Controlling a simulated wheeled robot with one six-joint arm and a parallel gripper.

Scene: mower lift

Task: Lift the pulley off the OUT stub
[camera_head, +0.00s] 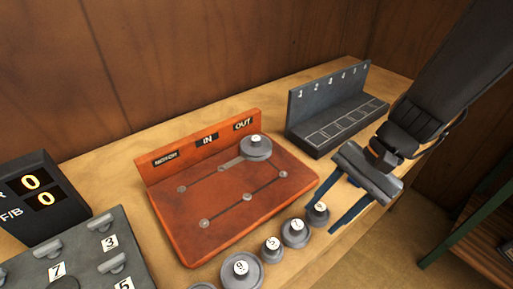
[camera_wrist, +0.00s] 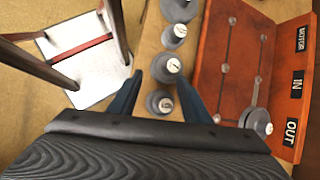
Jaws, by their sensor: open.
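A grey pulley (camera_head: 256,147) with a white label sits on the stub beneath the OUT sign of the orange-red board (camera_head: 185,225). In the wrist view the same pulley (camera_wrist: 257,121) lies to the right of my fingers, beside the OUT sign. My gripper (camera_head: 321,217) is open, its two blue fingers apart, at the board's front right. In both views a small loose pulley (camera_head: 317,213) appears between or just beneath the fingers; I cannot tell the height gap. The OUT stub itself is hidden under its pulley.
Several loose numbered pulleys (camera_head: 241,268) line the table in front of the board. A dark numbered rack (camera_head: 320,143) stands behind right. A grey panel with knobs (camera_head: 85,250) and a display reading zeros (camera_head: 40,190) are at the left. Wooden walls stand behind.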

